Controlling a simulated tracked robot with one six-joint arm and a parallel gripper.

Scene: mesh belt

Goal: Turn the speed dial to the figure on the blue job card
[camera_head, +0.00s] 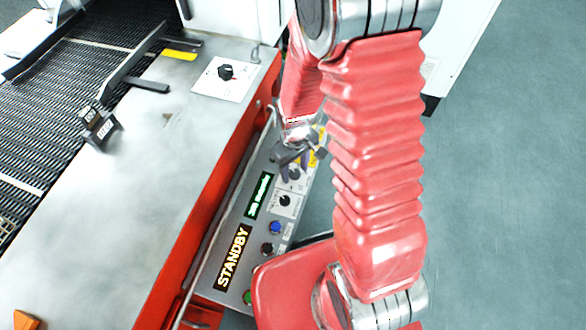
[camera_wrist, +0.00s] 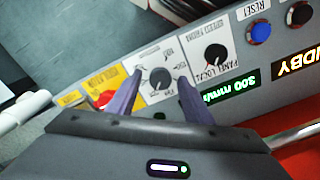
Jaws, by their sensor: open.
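My gripper (camera_wrist: 160,82) is open in the wrist view, its two purple fingers on either side of a black dial (camera_wrist: 159,78) on a pale plate. I cannot tell whether they touch it. The plate's print is too small to read surely, so I cannot confirm that this is the speed dial. Another black dial (camera_wrist: 215,55), marked "PANEL LOCAL", is beside it. The green display (camera_wrist: 230,90) shows 300 with a speed unit. In the head view my gripper (camera_head: 292,158) is over the far end of the control panel (camera_head: 242,222). I see no blue job card.
A yellow isolation plate with a red knob (camera_wrist: 105,98) is close beside one finger. A blue reset button (camera_wrist: 260,31) and a STANDBY display (camera_head: 231,257) are on the panel. A separate black knob (camera_head: 226,72) is on the machine top. Floor to the right is clear.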

